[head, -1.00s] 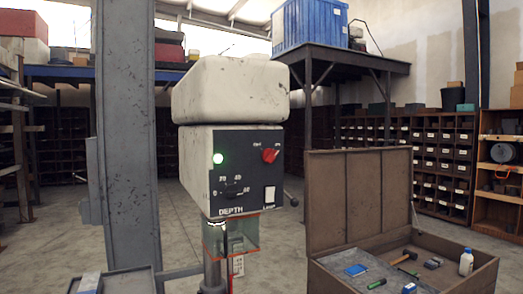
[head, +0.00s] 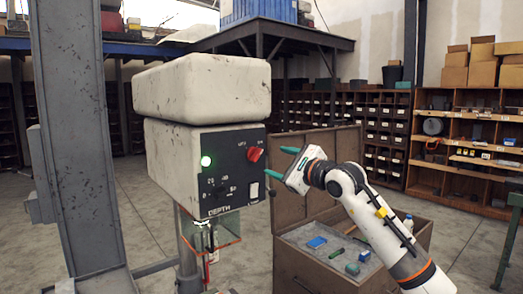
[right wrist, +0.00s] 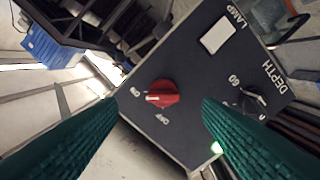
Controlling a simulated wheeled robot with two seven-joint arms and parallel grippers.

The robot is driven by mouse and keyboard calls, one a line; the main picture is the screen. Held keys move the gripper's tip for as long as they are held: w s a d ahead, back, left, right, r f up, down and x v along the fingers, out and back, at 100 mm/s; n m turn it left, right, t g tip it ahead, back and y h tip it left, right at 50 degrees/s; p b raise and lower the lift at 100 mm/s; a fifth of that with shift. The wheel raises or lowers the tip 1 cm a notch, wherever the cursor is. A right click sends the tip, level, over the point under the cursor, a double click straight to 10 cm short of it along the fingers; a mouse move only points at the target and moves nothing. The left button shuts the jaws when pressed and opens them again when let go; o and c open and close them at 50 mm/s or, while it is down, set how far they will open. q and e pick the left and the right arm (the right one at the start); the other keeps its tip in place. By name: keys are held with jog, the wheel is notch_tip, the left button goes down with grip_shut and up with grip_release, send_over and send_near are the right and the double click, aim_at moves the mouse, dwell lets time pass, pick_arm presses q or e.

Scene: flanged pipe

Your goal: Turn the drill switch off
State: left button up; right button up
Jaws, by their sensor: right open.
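The drill head is a worn white box with a dark front panel (head: 232,172). Its red rotary switch (head: 255,155) sits at the panel's upper right; a green light (head: 206,161) glows at the left. In the right wrist view the switch (right wrist: 165,91) lies between my fingers, with its white mark toward the left-hand label, which seems to read ON. My right gripper (head: 281,163) is open and empty, in front of the panel and right of the switch, apart from it. Its green fingers flank the switch in the wrist view (right wrist: 158,100). My left gripper is out of view.
A depth dial (head: 222,194) and a white lamp button (head: 254,190) are on the same panel. An open wooden chest (head: 310,262) with tools stands below my right arm. A grey steel column (head: 75,130) rises at left. Shelves (head: 465,150) line the back right.

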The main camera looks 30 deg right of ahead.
aim_at(259, 155)
jog(key=w+p, duration=0.1)
jog(key=w, duration=0.1)
jog(key=w+a+p, duration=0.1)
jog(key=w, duration=0.3)
jog(key=shift+w+a+r+p, duration=0.15)
jog(key=shift+r+p, duration=0.1)
jog(key=shift+p, duration=0.15)
jog(key=shift+w+f, duration=0.25)
jog(key=shift+w, duration=0.35)
jog(key=c, duration=1)
